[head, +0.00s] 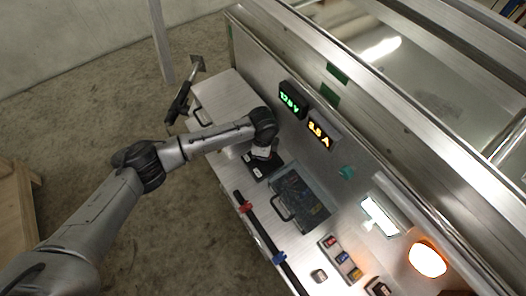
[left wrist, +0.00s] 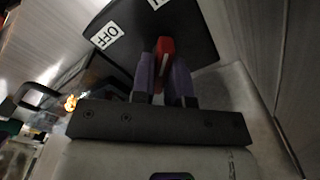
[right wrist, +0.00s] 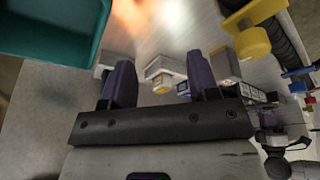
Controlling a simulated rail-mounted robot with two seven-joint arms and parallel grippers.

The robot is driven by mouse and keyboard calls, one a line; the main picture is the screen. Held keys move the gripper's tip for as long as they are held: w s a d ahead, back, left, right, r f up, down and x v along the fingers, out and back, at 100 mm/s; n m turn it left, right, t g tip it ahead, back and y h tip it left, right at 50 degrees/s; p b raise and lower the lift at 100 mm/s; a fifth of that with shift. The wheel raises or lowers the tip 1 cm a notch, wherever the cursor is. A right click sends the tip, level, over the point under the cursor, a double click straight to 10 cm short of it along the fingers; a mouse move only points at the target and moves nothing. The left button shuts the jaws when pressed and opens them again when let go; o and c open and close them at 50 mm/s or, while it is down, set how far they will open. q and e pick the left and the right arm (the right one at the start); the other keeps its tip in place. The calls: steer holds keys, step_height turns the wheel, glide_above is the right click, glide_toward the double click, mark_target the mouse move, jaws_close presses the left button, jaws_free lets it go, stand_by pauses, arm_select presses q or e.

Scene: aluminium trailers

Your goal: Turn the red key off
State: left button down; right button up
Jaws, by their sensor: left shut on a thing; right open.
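The red key (left wrist: 165,47) stands on a black plate (left wrist: 197,42) in the left wrist view. The plate has a white OFF label (left wrist: 107,35) to the left of the key and a second white label, cut by the top edge. My left gripper (left wrist: 164,68) is shut on the red key, one finger on each side. In the head view my left gripper (head: 262,153) is over the black plate (head: 257,169), and the key is hidden there. My right gripper (right wrist: 163,82) is open with nothing between its fingers; it is outside the head view.
Two lit displays, green (head: 291,100) and amber (head: 319,134), are on the upright metal panel. A clear lid with a handle (head: 299,199) and a black bar with red and blue clips (head: 262,233) are near the plate. A teal bin (right wrist: 50,35) is beside my right gripper.

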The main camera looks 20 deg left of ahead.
arm_select(q)
steer(key=shift+r+p, duration=0.15)
steer(key=shift+p, duration=0.35)
arm_select(e)
steer(key=shift+a+r, duration=0.1)
steer(key=shift+r, duration=0.4)
arm_select(q)
steer(key=n+p, duration=0.8)
steer(key=p, duration=0.4)
steer(key=shift+r, duration=0.15)
steer(key=n+p, duration=0.3)
steer(key=n, duration=0.1)
steer(key=shift+n, duration=0.4)
steer(key=n+p, duration=0.2)
steer(key=n, duration=0.1)
steer(key=shift+f+n+p, duration=0.2)
steer(key=shift+n+p, duration=0.15)
steer(key=shift+n, duration=0.55)
arm_select(e)
step_height(320, 180, up, 18)
steer(key=shift+f, duration=0.15)
arm_select(q)
steer(key=shift+n, duration=0.3)
